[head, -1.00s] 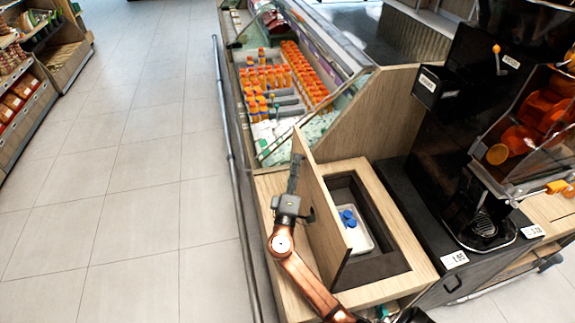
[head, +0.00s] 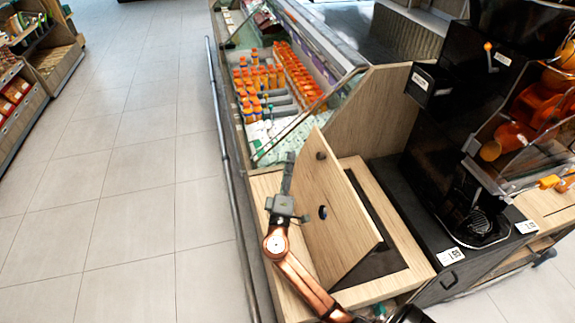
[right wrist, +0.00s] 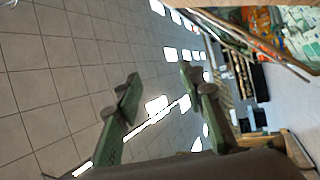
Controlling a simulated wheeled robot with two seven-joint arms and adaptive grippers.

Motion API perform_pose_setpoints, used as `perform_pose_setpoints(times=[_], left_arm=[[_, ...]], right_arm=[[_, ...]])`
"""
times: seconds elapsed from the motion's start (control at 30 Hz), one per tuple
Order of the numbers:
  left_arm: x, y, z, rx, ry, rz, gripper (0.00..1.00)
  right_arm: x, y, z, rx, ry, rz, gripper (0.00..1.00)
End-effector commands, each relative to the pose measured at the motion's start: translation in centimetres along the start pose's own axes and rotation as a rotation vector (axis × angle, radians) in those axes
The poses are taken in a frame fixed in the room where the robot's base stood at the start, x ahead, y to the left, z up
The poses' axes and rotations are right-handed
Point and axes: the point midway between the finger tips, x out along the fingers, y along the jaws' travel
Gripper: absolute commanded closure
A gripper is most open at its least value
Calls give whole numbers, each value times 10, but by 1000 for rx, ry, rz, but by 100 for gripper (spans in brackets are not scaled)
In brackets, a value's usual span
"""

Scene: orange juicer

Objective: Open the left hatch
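The left hatch (head: 343,222) is a light wooden panel in the wooden counter top. It stands raised and leans to the right over its dark recess (head: 378,262), hiding most of it. The panel has a dark round spot near its middle and another near its upper corner. My right gripper (head: 287,178) is beside the hatch's left face, close to it; contact cannot be told. In the right wrist view its two green fingers (right wrist: 160,88) are spread with nothing between them. My left gripper is not in view.
A black juicer (head: 470,150) with oranges stands on the right. A chilled case with orange bottles (head: 262,75) lies behind the hatch. A metal rail (head: 228,170) runs along the counter's left side, with open tiled floor beyond.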

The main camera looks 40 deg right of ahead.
Motion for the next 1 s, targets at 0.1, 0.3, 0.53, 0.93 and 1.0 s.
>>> perform_pose_setpoints(times=[0.1, 0.3, 0.53, 0.93, 1.0], left_arm=[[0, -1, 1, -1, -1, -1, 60], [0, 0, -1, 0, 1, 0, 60], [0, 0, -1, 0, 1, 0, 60], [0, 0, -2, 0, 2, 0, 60], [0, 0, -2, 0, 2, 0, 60]], right_arm=[[-8, -1, 0, 0, 1, -2, 64], [-42, -2, 1, -2, -1, -4, 64], [-89, -1, -1, -1, 1, -3, 64], [-119, 0, -2, 0, 0, 0, 64], [-119, 0, -2, 0, 0, 1, 64]])
